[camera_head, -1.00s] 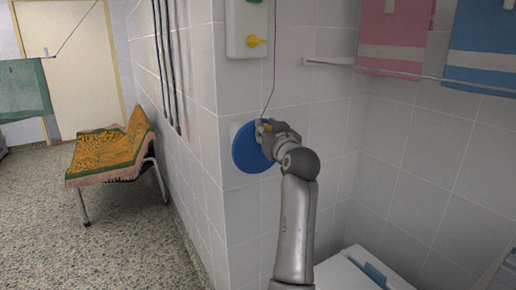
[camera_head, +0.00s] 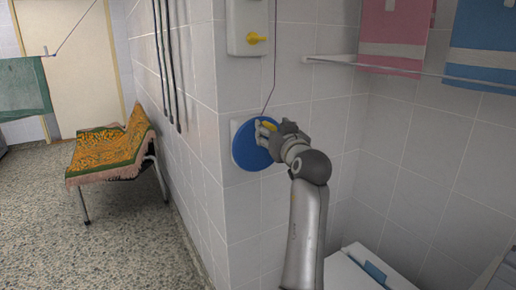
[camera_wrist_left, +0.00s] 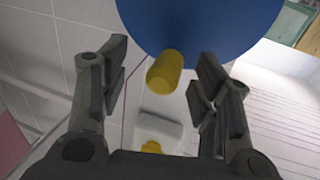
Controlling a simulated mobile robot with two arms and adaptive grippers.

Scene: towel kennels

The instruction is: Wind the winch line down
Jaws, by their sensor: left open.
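The winch is a blue disc (camera_head: 244,150) on a pale mount at the wall corner, with a yellow knob (camera_head: 268,126) on its face. The thin dark line (camera_head: 274,75) runs up the wall from the disc's top. My left gripper (camera_head: 271,127) is at the knob, in front of the disc's upper right part. In the left wrist view the open fingers (camera_wrist_left: 163,78) stand either side of the yellow knob (camera_wrist_left: 165,72), with gaps visible. The blue disc (camera_wrist_left: 205,25) is beyond them. The hand hides part of the disc in the head view.
A white box with a yellow lever (camera_head: 256,38) is on the wall above. Pink (camera_head: 392,35) and blue (camera_head: 485,45) towels hang near a rail (camera_head: 420,72) at right. A bench with an orange cover (camera_head: 112,152) and a green cloth (camera_head: 24,88) are at left. Floor (camera_head: 130,235) there is clear.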

